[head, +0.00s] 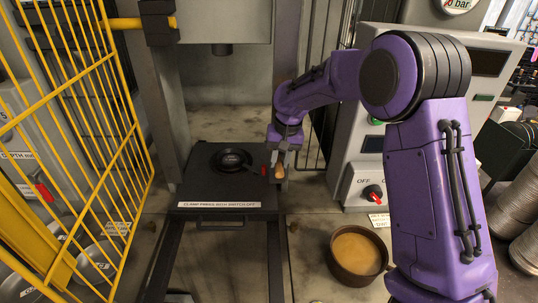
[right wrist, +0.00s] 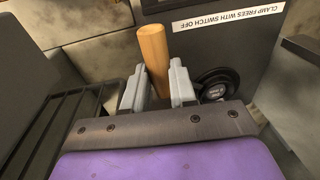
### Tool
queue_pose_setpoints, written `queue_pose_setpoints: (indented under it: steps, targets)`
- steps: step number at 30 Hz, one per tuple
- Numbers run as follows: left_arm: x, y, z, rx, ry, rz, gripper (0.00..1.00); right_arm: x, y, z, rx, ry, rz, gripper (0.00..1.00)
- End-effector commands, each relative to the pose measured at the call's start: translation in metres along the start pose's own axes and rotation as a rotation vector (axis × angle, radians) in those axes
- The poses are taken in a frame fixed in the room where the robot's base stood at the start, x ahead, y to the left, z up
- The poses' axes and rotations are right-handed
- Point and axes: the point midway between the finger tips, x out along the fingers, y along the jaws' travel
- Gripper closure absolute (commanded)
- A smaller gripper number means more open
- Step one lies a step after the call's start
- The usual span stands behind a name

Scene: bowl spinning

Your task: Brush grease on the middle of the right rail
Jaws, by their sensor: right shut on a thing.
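My right gripper (head: 285,154) is shut on a wooden handle (head: 279,171), beside the right edge of the black press bed. In the right wrist view the round wooden handle (right wrist: 153,55) stands between the grey fingers of the gripper (right wrist: 157,88); no bristles can be made out. The right rail (head: 276,258) is a dark bar running forward from the bed, and the gripper is at its far end. The left rail (head: 163,258) runs parallel to it. A brown pot of tan grease (head: 357,252) stands on the floor right of the rails. My left gripper is not in view.
The black bed (head: 205,171) carries a round dark clamp (head: 232,160), also visible in the right wrist view (right wrist: 217,85). A yellow cage door (head: 127,140) stands at the left. A grey control box with a red switch (head: 372,193) stands at the right. Floor between the rails is clear.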

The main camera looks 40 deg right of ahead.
Motion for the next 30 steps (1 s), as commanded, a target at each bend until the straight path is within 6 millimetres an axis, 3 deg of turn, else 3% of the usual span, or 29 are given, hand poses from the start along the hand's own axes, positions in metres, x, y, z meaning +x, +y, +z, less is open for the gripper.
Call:
queue_pose_setpoints:
  steps: [30]
  targets:
    - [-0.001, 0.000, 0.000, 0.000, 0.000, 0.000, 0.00, -0.065, 0.004, -0.011, 0.009, 0.008, -0.010, 1.00]
